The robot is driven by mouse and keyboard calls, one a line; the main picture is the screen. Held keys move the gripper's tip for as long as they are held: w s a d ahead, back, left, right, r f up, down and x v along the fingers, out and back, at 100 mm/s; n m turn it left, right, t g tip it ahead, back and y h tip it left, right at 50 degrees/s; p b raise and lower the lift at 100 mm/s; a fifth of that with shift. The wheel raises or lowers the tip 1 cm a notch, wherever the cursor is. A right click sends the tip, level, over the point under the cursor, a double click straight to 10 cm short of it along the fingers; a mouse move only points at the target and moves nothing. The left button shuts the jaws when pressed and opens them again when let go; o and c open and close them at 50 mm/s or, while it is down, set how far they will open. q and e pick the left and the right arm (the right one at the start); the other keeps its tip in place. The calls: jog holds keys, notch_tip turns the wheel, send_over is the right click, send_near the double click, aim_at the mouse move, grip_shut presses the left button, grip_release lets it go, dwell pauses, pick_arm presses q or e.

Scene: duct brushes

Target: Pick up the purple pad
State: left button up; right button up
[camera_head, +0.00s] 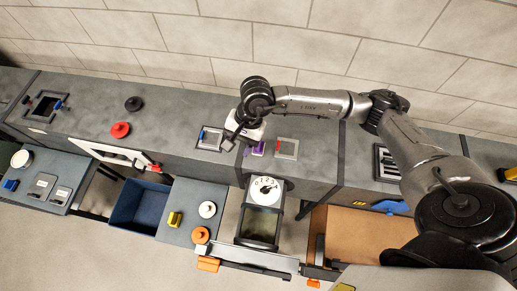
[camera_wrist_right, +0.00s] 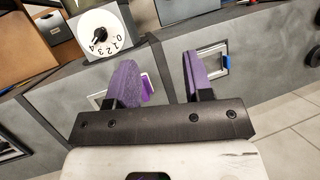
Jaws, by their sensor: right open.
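The purple pad (camera_head: 259,148) is a small bright block at the front upper edge of the grey duct, just left of a square framed opening. In the right wrist view, a bright purple piece (camera_wrist_right: 147,87) shows partly behind the left finger; it looks like the same pad. My right gripper (camera_head: 238,146) is open just left of the pad in the head view. In the right wrist view, its two purple-faced fingers (camera_wrist_right: 158,72) stand apart with nothing clearly between them. Whether a finger touches the pad cannot be told. My left gripper is not in view.
A white dial (camera_head: 265,189) on a dark box stands below the pad. Square framed openings (camera_head: 210,139) (camera_head: 287,148) flank the gripper. A red knob (camera_head: 121,130) and black knob (camera_head: 134,104) sit on the duct at left. A blue bin (camera_head: 140,205) stands lower left.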

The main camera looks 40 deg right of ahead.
jog(key=w+d+f+h, duration=0.1)
jog(key=w+d+h, duration=0.1)
jog(key=d+h, duration=0.5)
jog(key=shift+n+y, duration=0.4)
jog(key=shift+y, duration=0.5)
jog(key=d+f, duration=0.1)
jog(key=f, duration=0.3)
jog(key=d+f, duration=0.1)
jog(key=f, duration=0.2)
jog(key=shift+d+f, duration=0.1)
jog(key=shift+d, duration=0.25)
jog(key=shift+f, duration=0.4)
jog(key=shift+s+a+f+p, duration=0.1)
jog(key=shift+f+p, duration=0.4)
jog(key=shift+f, duration=0.05)
notch_tip(320, 180, down, 3)
jog(key=shift+s+a+f+p, duration=0.1)
jog(key=shift+a+p, duration=0.05)
jog(key=shift+p, duration=0.35)
jog(key=shift+f, duration=0.5)
jog(key=shift+c, duration=0.2)
grip_shut()
